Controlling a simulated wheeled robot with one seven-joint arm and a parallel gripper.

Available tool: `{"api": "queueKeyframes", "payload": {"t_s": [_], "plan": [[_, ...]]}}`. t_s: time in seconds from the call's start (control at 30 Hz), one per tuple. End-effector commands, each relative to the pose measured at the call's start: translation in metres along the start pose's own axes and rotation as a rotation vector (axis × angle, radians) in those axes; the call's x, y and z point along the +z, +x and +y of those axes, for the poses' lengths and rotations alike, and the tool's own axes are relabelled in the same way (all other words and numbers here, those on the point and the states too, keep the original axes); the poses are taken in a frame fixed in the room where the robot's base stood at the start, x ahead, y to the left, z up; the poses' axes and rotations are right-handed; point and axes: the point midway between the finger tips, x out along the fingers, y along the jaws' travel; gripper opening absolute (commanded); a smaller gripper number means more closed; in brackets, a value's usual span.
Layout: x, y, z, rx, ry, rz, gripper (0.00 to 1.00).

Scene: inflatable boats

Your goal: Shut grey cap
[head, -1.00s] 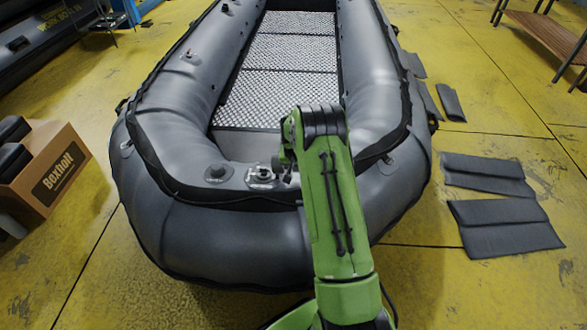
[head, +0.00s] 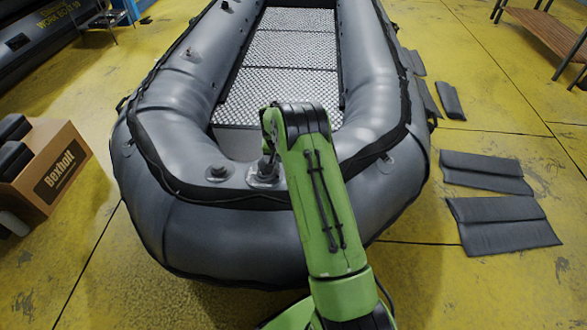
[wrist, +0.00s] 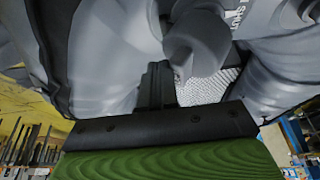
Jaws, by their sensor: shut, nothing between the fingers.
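The grey cap (wrist: 195,45) is large at the top middle of the wrist view, standing out from a grey fitting on the boat's tube. Printed letters show on the plate beside it. My gripper (wrist: 158,80) is shut and empty, its dark fingers just below and left of the cap. I cannot tell whether they touch it. In the head view my gripper (head: 267,164) is down at the pale valve plate (head: 258,182) on the boat's near end. My green arm partly covers that plate, and the cap's state is hard to make out there.
The grey inflatable boat (head: 190,235) fills the middle, with a second round dark fitting (head: 218,171) left of the plate.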

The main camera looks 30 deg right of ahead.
Motion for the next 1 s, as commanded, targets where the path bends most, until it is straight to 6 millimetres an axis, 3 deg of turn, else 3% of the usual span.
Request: {"api": "queueKeyframes", "payload": {"t_s": [1.0], "plan": [[0.007,0.012,-0.061,-0.005,-0.004,0.000,0.00]]}}
